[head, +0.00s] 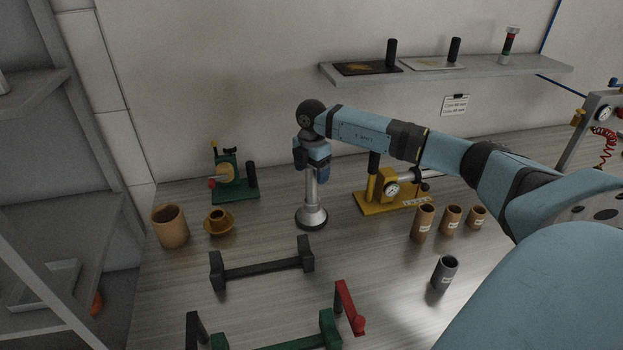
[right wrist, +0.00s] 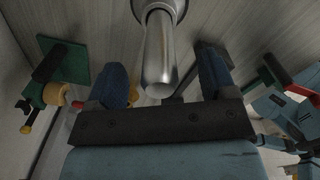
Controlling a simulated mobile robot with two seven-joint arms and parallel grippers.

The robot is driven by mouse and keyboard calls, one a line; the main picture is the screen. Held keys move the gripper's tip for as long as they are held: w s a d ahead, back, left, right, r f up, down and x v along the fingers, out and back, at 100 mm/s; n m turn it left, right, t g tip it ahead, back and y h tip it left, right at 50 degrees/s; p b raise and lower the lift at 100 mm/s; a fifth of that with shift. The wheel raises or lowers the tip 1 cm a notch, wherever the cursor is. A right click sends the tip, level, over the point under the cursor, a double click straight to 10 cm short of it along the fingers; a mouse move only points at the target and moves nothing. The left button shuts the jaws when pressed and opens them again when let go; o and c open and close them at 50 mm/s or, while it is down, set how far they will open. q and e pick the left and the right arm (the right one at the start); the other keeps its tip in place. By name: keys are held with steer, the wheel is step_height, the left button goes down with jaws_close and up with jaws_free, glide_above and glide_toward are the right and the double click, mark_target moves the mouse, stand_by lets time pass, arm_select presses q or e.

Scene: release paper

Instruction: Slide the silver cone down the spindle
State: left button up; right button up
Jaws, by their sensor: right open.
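The silver spindle (head: 311,190) stands upright on the bench. A silver cone-shaped piece (head: 312,212) surrounds its foot, low on a dark round base; I cannot tell whether it touches the base. My right gripper (head: 312,174) is open around the spindle's upper part, pointing down, well above the cone. In the right wrist view the spindle (right wrist: 160,62) rises between the two fingers of the right gripper (right wrist: 165,78), with gaps at both sides. The cone (right wrist: 172,7) shows there only in part at the top edge. My left gripper is not seen.
A green fixture (head: 236,188), brown cups (head: 170,228) and a yellow gauge stand (head: 390,195) surround the spindle. A black bar holder (head: 262,268) lies in front. Several tan tubes (head: 424,222) and a grey tube (head: 444,272) stand right. A shelf (head: 450,72) hangs behind.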

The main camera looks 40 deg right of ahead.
step_height(320, 180, up, 11)
steer(key=shift+r+b, duration=0.1)
steer(key=shift+b, duration=0.35)
stand_by(0.4)
